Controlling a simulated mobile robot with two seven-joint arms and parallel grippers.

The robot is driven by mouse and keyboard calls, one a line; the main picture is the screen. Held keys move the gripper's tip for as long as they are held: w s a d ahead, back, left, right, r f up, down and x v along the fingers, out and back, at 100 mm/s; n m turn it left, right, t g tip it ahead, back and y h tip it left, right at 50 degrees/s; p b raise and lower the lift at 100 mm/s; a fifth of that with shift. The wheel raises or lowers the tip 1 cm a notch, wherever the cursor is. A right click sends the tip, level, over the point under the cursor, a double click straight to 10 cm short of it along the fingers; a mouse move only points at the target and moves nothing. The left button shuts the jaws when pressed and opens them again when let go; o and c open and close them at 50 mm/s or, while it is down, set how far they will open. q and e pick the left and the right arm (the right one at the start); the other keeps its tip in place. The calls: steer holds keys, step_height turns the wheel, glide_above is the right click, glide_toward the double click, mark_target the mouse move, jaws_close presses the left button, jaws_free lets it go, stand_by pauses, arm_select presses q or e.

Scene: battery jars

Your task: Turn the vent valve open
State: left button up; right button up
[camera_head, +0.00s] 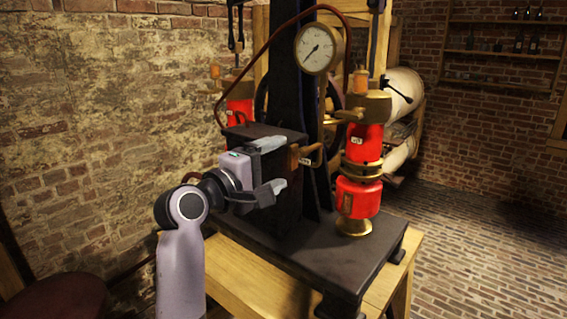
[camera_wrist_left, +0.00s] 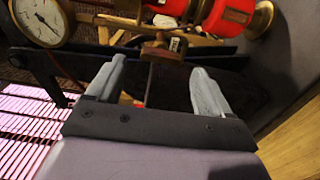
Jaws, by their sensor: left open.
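A brass-brown handle with a small white tag, which looks like the vent valve (camera_head: 306,152), sticks out from the side of the black column in the head view. In the left wrist view the valve (camera_wrist_left: 158,50) shows just beyond the fingertips, roughly centred between them. My left gripper (camera_head: 275,167) is open and empty, its fingers pointing right toward the valve with a gap between. Its two grey fingers also show in the left wrist view (camera_wrist_left: 160,72), spread apart. My right gripper is in neither view.
A round pressure gauge (camera_head: 318,48) sits above on the black column (camera_head: 290,85). A red and brass jar assembly (camera_head: 360,190) stands to the right on the dark base plate (camera_head: 330,262). A wooden bench (camera_head: 262,278) carries the plate. A curved pipe (camera_head: 262,50) arches overhead.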

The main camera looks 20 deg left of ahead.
arm_select(q)
steer(key=shift+v, duration=1.65)
